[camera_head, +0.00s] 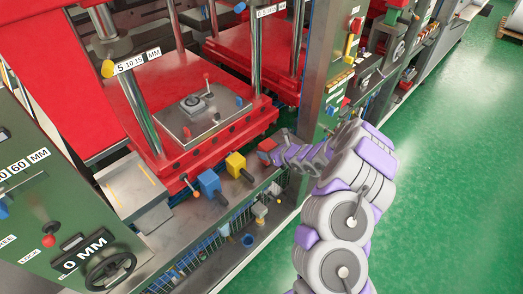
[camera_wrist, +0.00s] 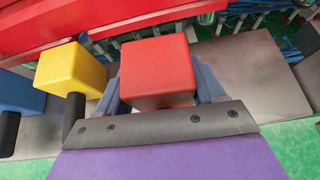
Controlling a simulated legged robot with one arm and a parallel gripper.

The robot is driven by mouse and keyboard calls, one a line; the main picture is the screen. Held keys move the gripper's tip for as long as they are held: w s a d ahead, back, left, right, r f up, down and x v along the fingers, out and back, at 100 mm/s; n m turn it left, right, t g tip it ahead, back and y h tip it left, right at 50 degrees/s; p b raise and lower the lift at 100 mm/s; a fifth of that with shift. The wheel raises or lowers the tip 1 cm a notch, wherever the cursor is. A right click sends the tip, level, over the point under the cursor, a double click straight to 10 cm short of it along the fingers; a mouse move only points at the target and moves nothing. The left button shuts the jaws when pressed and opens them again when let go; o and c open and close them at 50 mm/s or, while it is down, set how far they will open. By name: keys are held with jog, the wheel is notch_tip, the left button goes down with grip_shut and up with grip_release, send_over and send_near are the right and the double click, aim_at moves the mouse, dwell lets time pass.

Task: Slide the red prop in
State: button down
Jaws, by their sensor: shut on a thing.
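The red prop (camera_wrist: 157,70) is a red block seen large in the wrist view, held between the blue-grey fingers of my gripper (camera_wrist: 160,92). In the head view the red prop (camera_head: 267,147) shows at the end of my gripper (camera_head: 274,152), beside the front edge of the red press bed (camera_head: 175,158). My gripper is shut on it. The block is at the right of a yellow prop (camera_head: 235,163) and a blue prop (camera_head: 209,182), which have dark handles. My gripper hides the red prop's handle.
The yellow prop (camera_wrist: 72,68) stands close to the left of my gripper in the wrist view, with the blue prop (camera_wrist: 18,96) beyond it. A grey metal ledge (camera_head: 205,215) runs below the press. A shelf with small parts lies under it. Green floor is free at the right.

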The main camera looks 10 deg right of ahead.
jog(key=shift+s+d, duration=0.65)
jog(key=shift+s, duration=0.3)
jog(key=shift+s+d, duration=0.6)
jog(key=shift+s, duration=0.4)
jog(key=shift+s+d, duration=0.65)
jog(key=shift+s, duration=0.3)
jog(key=shift+r, duration=0.15)
